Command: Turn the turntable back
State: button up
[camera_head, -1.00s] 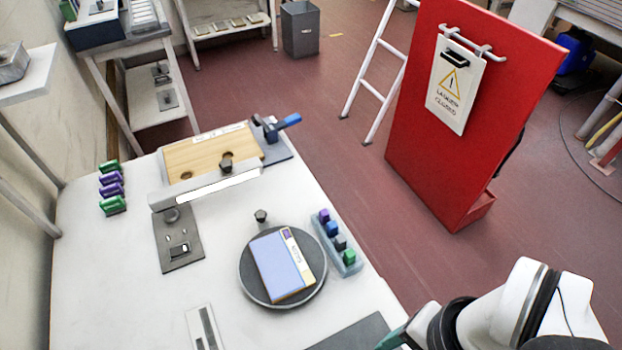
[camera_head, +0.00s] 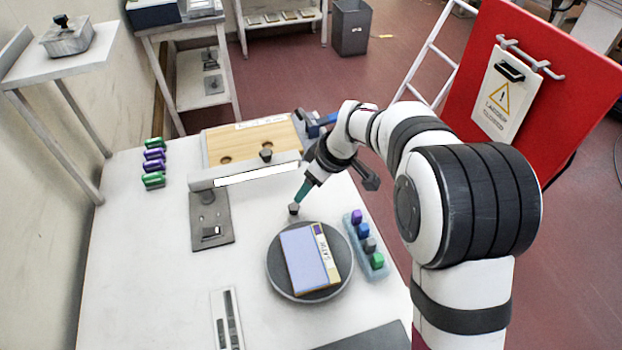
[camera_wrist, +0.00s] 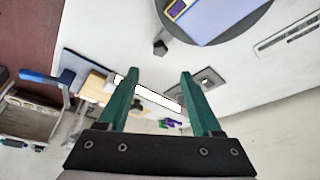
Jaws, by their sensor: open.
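The dark round turntable (camera_head: 283,283) lies on the white table with a blue panel (camera_head: 303,262) on it. The panel has a yellow and white labelled strip along its right side. A small dark knob (camera_head: 294,208) stands at the turntable's far edge. My gripper (camera_head: 302,192) has green fingers and is just above and beside the knob in the head view. In the wrist view my gripper (camera_wrist: 158,77) is open, with nothing between its fingers. There the knob (camera_wrist: 160,46) and turntable (camera_wrist: 232,30) lie beyond the fingertips. Contact with the knob is not visible.
A lit bar lamp (camera_head: 255,173) stands behind the turntable, near a wooden board (camera_head: 250,137). A rack of coloured blocks (camera_head: 377,270) is close on the turntable's right. A slotted plate (camera_head: 227,318) lies front left. Bare table lies left of the turntable.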

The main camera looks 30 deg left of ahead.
aim_at(295, 207)
jog(key=x, duration=1.1)
jog(key=shift+d+f, duration=0.1)
jog(key=shift+f, duration=0.05)
grip_shut()
dwell(0.8)
